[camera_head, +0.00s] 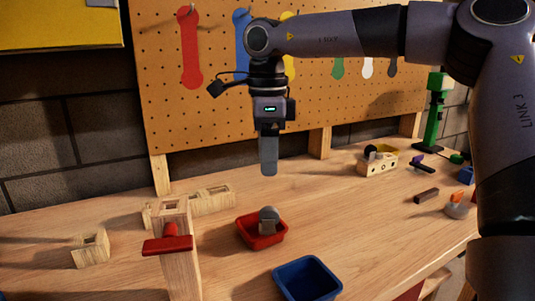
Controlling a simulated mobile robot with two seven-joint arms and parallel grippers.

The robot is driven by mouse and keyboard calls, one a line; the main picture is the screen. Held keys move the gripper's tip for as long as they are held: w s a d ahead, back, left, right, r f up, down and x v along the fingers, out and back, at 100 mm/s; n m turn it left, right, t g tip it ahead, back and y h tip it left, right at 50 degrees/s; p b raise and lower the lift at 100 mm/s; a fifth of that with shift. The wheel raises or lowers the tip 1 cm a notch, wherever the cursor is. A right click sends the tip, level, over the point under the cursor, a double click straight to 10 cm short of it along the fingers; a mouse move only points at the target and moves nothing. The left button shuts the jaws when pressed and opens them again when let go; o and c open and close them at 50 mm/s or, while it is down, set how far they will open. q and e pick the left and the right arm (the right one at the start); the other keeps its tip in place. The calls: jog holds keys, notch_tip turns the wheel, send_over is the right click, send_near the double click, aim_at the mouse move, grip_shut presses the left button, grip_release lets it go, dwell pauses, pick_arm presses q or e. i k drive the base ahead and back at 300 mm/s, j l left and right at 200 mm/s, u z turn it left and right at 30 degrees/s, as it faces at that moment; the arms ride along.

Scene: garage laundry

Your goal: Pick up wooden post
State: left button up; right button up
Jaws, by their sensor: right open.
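A light wooden post (182,275) stands upright on the bench at the front left. A red T-shaped piece (168,240) is at its upper front, and its top has a square recess. My right gripper (269,170) hangs pointing down in front of the pegboard, above the far part of the bench. It is seen side-on, open, and nothing shows in it. It is up and to the right of the post, well apart from it. My left gripper is not in view.
A red tray (280,236) holds a grey rounded object (268,216). A blue bin (283,284) is at the front. Wooden blocks (90,250) lie left of the post, others (212,198) behind it. A small dark brown block (426,195) lies right. Bench is clear mid-right.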

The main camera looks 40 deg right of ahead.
aim_at(182, 271)
jog(key=k, duration=1)
